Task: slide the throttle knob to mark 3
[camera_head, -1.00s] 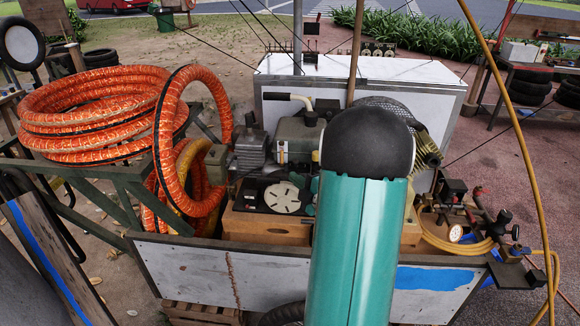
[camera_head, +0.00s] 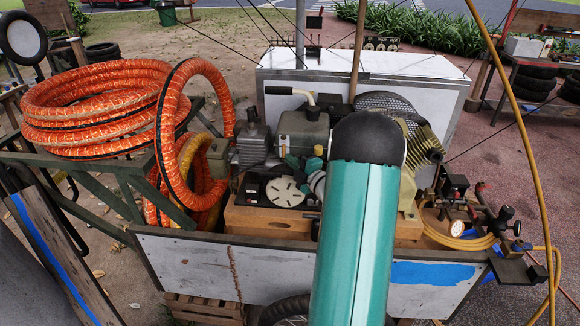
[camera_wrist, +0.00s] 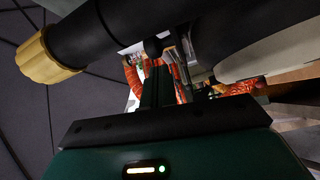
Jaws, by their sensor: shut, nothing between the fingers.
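I cannot make out the throttle knob or its marks for certain in either view. A black plate with a pale slotted disc (camera_head: 285,192) lies on the cart's wooden base, left of my arm. My gripper (camera_head: 303,164) shows as small teal parts just above and right of this disc, beside the grey engine housing (camera_head: 302,135). In the wrist view my gripper's dark green fingers (camera_wrist: 158,85) are together with nothing seen between them. A black cylinder with a yellow ribbed cap (camera_wrist: 45,58) crosses close above them. Whether the fingers touch anything is unclear.
Orange hose coils (camera_head: 95,105) lie on a green rack at left. A bent handle with a black grip (camera_head: 279,90) rises behind the engine. Gauges and valves (camera_head: 457,228) stand at right, near a hanging yellow hose (camera_head: 531,150). My teal arm hides part of the cart.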

